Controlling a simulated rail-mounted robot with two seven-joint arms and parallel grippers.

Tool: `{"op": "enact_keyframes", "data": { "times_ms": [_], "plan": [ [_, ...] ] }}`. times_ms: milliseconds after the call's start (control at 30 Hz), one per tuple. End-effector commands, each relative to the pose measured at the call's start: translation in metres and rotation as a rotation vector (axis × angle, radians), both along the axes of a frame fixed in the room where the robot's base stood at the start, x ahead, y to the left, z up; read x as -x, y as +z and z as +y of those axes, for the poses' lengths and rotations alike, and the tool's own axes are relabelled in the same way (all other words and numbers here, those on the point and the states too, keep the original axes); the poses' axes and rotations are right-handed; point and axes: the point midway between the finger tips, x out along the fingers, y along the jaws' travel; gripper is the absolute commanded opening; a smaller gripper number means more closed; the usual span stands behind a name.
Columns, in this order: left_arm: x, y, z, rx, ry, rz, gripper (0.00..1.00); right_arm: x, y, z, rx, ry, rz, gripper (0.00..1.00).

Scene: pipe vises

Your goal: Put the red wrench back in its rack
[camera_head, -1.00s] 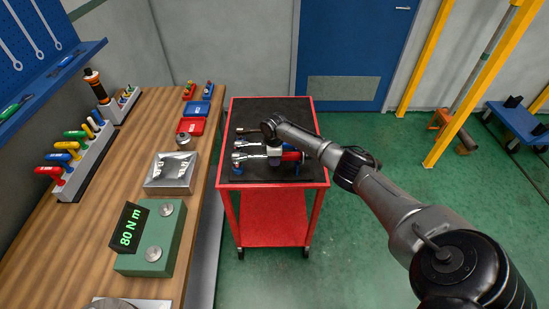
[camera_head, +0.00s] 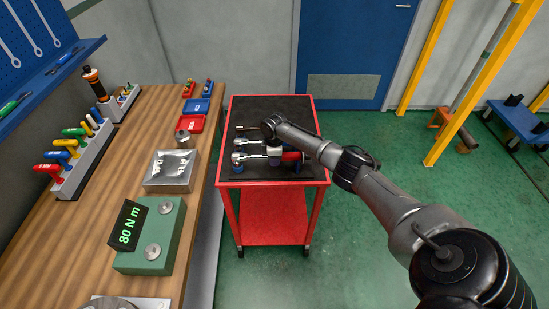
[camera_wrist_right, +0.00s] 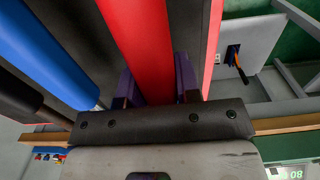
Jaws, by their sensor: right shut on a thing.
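The red-handled wrench (camera_head: 292,157) lies level across the near part of the red cart's black top, its silver head to the left. It shows large in the right wrist view (camera_wrist_right: 140,35). My right gripper (camera_head: 274,150) comes from above and is shut on the red handle, with a purple finger on each side in the wrist view (camera_wrist_right: 156,86). Blue rack supports (camera_head: 237,169) show under the wrench's ends. Whether the wrench rests in them or hovers just above, I cannot tell. My left gripper is out of view.
A blue-handled wrench (camera_wrist_right: 45,50) and a black-handled one (camera_wrist_right: 18,95) lie beside the red one on the cart (camera_head: 272,215). The wooden workbench (camera_head: 110,190) stands at left, with a green tester (camera_head: 150,237) reading 80 N m.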

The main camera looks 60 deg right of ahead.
Motion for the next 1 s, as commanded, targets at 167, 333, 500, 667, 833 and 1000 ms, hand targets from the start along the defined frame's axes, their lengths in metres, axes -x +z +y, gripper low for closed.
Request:
{"op": "enact_keyframes", "data": {
  "times_ms": [167, 333, 500, 667, 833, 1000],
  "plan": [
    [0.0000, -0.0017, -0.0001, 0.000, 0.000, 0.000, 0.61, -0.0006, -0.0015, -0.0003, 0.000, 0.000, -0.002, 0.00],
    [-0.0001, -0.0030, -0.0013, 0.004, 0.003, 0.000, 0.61, -0.0007, -0.0037, -0.0003, 0.001, 0.000, -0.003, 0.00],
    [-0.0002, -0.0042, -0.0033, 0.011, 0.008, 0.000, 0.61, -0.0008, -0.0058, -0.0003, 0.001, 0.000, -0.003, 0.00],
    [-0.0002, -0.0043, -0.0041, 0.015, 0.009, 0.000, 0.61, -0.0007, -0.0064, -0.0003, 0.001, 0.000, -0.003, 0.00],
    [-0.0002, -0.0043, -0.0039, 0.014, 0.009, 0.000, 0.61, -0.0005, -0.0066, -0.0003, 0.000, 0.000, -0.001, 0.00],
    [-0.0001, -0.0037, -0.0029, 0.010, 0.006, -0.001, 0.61, -0.0004, -0.0068, -0.0002, 0.000, 0.000, -0.001, 0.00]
  ]
}}
